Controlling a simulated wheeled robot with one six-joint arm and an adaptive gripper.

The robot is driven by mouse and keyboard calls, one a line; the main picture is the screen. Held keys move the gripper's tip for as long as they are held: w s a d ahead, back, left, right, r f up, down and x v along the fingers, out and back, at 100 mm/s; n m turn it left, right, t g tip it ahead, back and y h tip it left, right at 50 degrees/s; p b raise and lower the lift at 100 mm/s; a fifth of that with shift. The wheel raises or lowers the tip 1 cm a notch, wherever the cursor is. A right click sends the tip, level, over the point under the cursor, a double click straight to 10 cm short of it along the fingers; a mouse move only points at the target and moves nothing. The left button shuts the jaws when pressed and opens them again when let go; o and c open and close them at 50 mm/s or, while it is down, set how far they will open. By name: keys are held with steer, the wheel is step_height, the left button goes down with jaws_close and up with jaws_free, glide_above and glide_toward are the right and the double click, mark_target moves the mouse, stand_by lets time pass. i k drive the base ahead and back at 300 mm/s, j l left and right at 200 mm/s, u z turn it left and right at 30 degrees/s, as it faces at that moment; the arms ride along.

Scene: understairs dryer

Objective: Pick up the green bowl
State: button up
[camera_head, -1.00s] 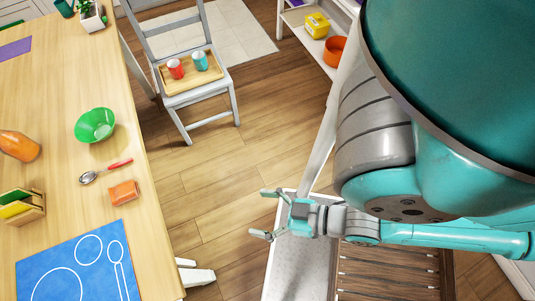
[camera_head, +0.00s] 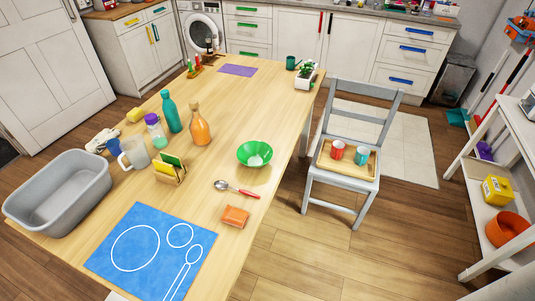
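The green bowl (camera_head: 254,154) stands upright on the wooden table (camera_head: 221,107), near the table's right edge. Something pale shows inside it, perhaps only a light reflection. A spoon with a red handle (camera_head: 237,189) lies just in front of the bowl, and an orange block-like item (camera_head: 235,216) lies nearer. My gripper is not in view now, so its state does not show.
A grey chair (camera_head: 342,185) holding a tray with two cups stands right of the table. A white shelf (camera_head: 498,171) is at far right. Floor between is clear.

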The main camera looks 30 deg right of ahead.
mark_target(255, 154)
steer(key=i+l+u, duration=0.3)
steer(key=i, duration=0.15)
steer(key=i+l+u, duration=0.25)
steer(key=i, duration=0.15)
